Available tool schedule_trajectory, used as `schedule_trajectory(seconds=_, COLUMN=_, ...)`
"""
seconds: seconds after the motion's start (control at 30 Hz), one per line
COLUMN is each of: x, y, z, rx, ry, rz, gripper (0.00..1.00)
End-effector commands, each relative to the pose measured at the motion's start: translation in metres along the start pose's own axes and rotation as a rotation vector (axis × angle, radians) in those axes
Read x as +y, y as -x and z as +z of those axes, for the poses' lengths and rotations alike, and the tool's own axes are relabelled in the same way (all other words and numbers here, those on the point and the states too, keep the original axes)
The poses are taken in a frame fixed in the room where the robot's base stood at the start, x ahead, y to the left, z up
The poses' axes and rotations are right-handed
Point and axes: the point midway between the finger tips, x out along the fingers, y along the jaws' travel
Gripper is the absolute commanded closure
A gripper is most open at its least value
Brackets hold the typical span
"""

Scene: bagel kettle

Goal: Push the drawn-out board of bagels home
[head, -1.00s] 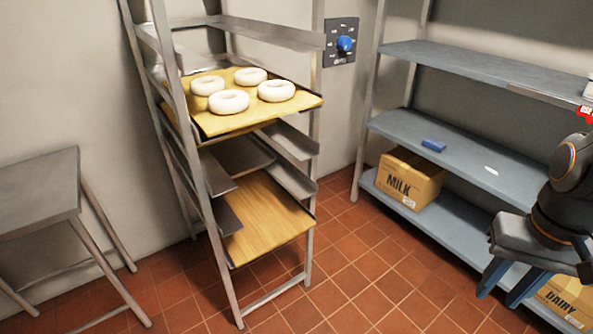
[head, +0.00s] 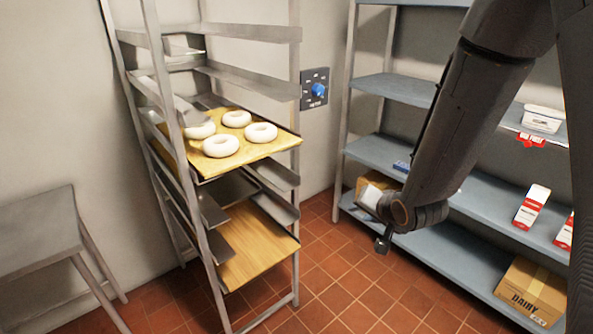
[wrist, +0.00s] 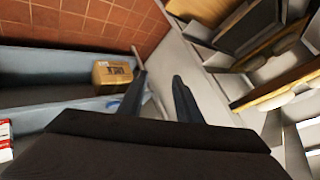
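The wooden board (head: 240,160) carries several pale bagels (head: 221,146) on a middle level of the metal rack (head: 212,250). Its front edge appears to stick out a little past the rack's front uprights. In the wrist view the board's edge (wrist: 262,101) shows at the right, with pale bagels beyond it. My gripper (wrist: 161,95) is open, its two dark fingers apart with nothing between them. It is to the right of the rack in the head view, apart from the board; its fingers are not clearly visible there.
A bare wooden board (head: 258,245) lies lower in the rack. Blue-grey shelving (head: 455,255) stands at the right with cartons and a DAIRY box (head: 532,290). A timer with a blue knob (head: 318,90) is on the wall. A steel table (head: 35,220) stands left. Tiled floor (head: 340,290) is open in front.

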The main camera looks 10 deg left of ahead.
Motion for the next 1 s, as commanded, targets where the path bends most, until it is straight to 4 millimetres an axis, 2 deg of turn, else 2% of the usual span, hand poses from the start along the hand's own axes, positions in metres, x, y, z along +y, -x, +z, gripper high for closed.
schedule_trajectory(seconds=0.03, x=-0.025, y=-0.003, z=0.002, rx=0.015, ry=-0.049, rz=-0.085, gripper=0.69)
schedule_trajectory(seconds=0.2, x=-0.104, y=-0.003, z=0.015, rx=0.022, ry=-0.264, rz=-0.408, gripper=0.69)
schedule_trajectory(seconds=0.3, x=-0.14, y=0.007, z=0.026, rx=-0.015, ry=-0.387, rz=-0.577, gripper=0.69)
schedule_trajectory(seconds=0.4, x=-0.164, y=0.02, z=0.036, rx=-0.062, ry=-0.491, rz=-0.707, gripper=0.69)
schedule_trajectory(seconds=0.5, x=-0.178, y=0.031, z=0.042, rx=-0.101, ry=-0.561, rz=-0.793, gripper=0.69)
schedule_trajectory(seconds=0.63, x=-0.186, y=0.037, z=0.045, rx=-0.126, ry=-0.605, rz=-0.845, gripper=0.69)
schedule_trajectory(seconds=1.0, x=-0.209, y=0.017, z=0.041, rx=-0.128, ry=-0.608, rz=-0.853, gripper=0.69)
